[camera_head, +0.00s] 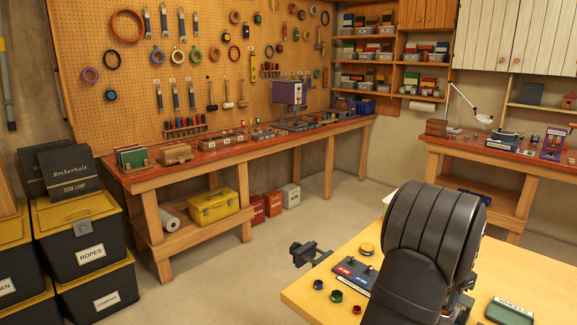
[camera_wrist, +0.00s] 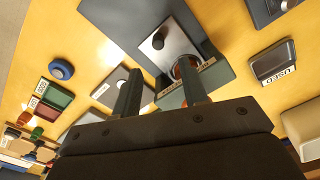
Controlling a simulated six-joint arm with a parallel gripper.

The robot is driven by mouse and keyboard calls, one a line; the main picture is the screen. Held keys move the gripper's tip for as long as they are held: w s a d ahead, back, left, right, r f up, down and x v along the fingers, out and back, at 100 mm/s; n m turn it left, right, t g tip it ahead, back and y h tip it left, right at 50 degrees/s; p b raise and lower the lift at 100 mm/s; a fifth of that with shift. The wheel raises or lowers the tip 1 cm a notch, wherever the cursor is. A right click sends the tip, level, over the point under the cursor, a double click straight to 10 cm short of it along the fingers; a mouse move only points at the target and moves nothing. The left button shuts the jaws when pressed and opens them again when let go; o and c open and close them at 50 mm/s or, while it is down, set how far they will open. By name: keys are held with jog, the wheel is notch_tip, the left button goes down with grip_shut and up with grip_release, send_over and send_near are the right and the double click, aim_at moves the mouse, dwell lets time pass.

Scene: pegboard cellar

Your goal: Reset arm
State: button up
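My gripper (camera_wrist: 160,90) shows in the wrist view as two dark upright fingers with a clear gap between them. It is open, and nothing is visibly held. In the head view my dark arm fills the right foreground over the yellow table (camera_head: 310,298), and I cannot make out the fingertips there.
On the table are a labelled panel (camera_head: 355,272), a yellow disc (camera_head: 366,249), small coloured round pieces (camera_head: 336,296) and a green box (camera_head: 508,312). A dark clamp-like part (camera_head: 308,254) is at its left edge. The wrist view shows a tray labelled USED (camera_wrist: 275,62). Open floor (camera_head: 230,275) lies left.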

notch_tip(320, 180, up, 9)
notch_tip(320, 180, down, 18)
jog(key=shift+r, duration=0.15)
jog(key=s+a, duration=0.7)
jog(key=shift+s+a, duration=0.25)
jog(key=shift+a, duration=0.05)
notch_tip(320, 180, up, 17)
jog(key=m, duration=0.2)
jog(key=shift+w+d+m, duration=0.35)
jog(key=shift+m, duration=0.05)
